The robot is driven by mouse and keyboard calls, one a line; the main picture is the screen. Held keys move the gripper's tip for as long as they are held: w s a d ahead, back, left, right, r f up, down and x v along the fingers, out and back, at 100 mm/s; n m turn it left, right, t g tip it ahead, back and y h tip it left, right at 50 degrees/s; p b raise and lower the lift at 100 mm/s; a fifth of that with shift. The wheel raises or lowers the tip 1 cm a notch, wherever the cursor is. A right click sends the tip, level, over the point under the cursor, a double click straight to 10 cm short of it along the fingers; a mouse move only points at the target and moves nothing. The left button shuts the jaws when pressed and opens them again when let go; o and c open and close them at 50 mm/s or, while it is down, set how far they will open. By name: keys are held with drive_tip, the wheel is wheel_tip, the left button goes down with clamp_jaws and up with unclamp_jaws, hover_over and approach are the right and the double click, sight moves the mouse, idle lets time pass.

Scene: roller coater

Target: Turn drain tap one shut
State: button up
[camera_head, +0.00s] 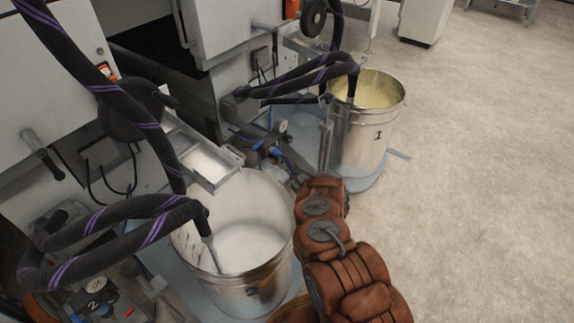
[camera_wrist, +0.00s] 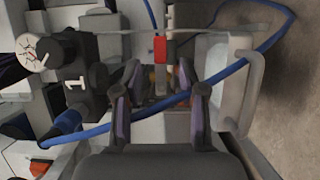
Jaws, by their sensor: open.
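In the wrist view a red-handled tap (camera_wrist: 160,49) sits just beyond my fingertips, near a block marked 1 (camera_wrist: 74,83). Its red grip shows at the top of a grey stem, with a bit of brass-coloured fitting below. My gripper (camera_wrist: 165,90) is open, one finger on each side of the space below the red grip. I see no contact with the handle. A blue hose (camera_wrist: 225,75) runs across the picture by the fingers and hides part of the fitting. In the head view my brown-covered arm reaches toward the machine; the gripper and tap cannot be made out there.
A metal bucket marked 1 (camera_head: 362,137) holds yellowish liquid beyond my arm. A nearer bucket (camera_head: 250,293) holds white liquid, left of my arm. Black and purple hoses (camera_head: 130,110) hang over both. A round dial (camera_wrist: 38,52) is at left. The floor at right is clear.

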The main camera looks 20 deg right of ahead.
drive_tip(key=s+d, duration=0.1)
drive_tip(key=s, duration=0.7)
drive_tip(key=shift+d, duration=0.25)
drive_tip(key=shift+s, duration=0.15)
